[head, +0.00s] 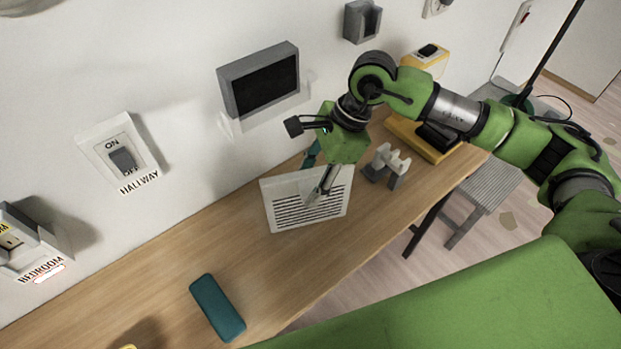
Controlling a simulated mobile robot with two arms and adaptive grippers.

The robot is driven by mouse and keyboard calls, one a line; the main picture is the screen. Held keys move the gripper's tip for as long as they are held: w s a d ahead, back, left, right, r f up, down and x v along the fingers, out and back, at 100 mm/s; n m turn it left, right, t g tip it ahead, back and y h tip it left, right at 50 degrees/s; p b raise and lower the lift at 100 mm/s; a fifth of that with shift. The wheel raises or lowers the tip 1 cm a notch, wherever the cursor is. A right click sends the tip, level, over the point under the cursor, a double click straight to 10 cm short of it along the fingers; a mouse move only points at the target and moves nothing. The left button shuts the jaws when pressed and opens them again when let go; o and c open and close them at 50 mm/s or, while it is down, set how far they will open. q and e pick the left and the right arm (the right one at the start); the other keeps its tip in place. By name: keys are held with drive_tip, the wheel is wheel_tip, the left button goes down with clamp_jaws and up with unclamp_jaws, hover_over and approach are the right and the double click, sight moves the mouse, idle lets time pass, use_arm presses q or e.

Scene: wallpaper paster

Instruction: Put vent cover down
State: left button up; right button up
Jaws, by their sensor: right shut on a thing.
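The vent cover (281,214) is a white panel with dark horizontal slats, at or just above the wooden table in the middle of the head view. I cannot tell whether it touches the table. It looks tilted. My right gripper (318,198) comes down over it from above and is shut on its face or upper part; the exact contact is hard to see. My left gripper is not in view.
The wooden table (170,274) runs along the wall. A teal case (217,307) lies at its front left. A grey-white holder (386,165) and a yellow tool (425,138) stand to the right. Wall switches and a dark-screened box (262,83) are behind.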

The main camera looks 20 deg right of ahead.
drive_tip(key=shift+f, duration=0.2)
drive_tip(key=o, duration=1.2)
drive_tip(key=shift+r, duration=0.1)
drive_tip(key=shift+o, duration=0.2)
drive_tip(key=shift+r, duration=0.15)
drive_tip(key=shift+d+r, duration=0.1)
drive_tip(key=shift+r, duration=0.1)
drive_tip(key=b+v, duration=0.3)
drive_tip(key=v, duration=0.8)
drive_tip(key=shift+r, duration=0.3)
